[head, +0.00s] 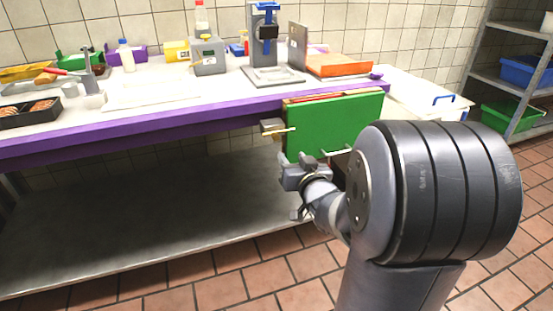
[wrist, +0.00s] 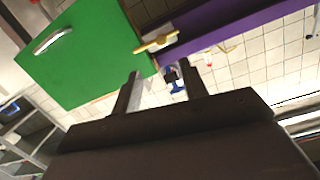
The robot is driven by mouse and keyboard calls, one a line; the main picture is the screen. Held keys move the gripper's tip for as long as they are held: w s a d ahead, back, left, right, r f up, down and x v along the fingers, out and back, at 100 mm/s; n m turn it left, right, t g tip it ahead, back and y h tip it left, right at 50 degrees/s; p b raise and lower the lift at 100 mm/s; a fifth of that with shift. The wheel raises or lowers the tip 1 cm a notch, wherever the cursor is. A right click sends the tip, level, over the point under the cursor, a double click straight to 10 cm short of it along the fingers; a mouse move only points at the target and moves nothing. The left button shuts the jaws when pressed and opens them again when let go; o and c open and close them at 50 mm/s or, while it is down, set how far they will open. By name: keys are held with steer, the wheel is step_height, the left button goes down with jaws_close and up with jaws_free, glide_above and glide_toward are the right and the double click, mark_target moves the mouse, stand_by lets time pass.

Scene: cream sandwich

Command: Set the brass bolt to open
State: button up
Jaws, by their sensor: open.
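The brass bolt (head: 281,130) sits at the left edge of a green door panel (head: 335,125), below the purple table edge. It has a block on the left and a thin bar reaching toward the panel. In the wrist view the bolt (wrist: 156,43) lies just beyond the fingertips, at the edge of the green panel (wrist: 85,60). My gripper (head: 300,178) is below the bolt in the head view, in front of the panel's lower left. In the wrist view my gripper (wrist: 158,70) has its two fingers apart, with nothing between them. I cannot tell the bolt's exact setting.
A silver handle (wrist: 52,40) is on the green panel. The purple-edged table (head: 150,122) holds an orange tray (head: 340,66), a grey press (head: 266,50) and several containers. A shelf rack (head: 505,85) stands at right. The lower metal shelf (head: 130,220) is bare.

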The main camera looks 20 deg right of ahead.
mark_target(277, 138)
steer(key=shift+t+y, duration=0.4)
steer(key=shift+t, duration=0.2)
steer(key=w+b, duration=0.1)
steer(key=w, duration=0.3)
steer(key=w+f+b, duration=0.1)
steer(key=w, duration=0.3)
steer(key=w+b, duration=0.1)
steer(key=w, duration=0.2)
steer(key=shift+w+d+f, duration=0.15)
steer(key=shift+w, duration=0.25)
steer(key=shift+c, duration=0.2)
jaws_close()
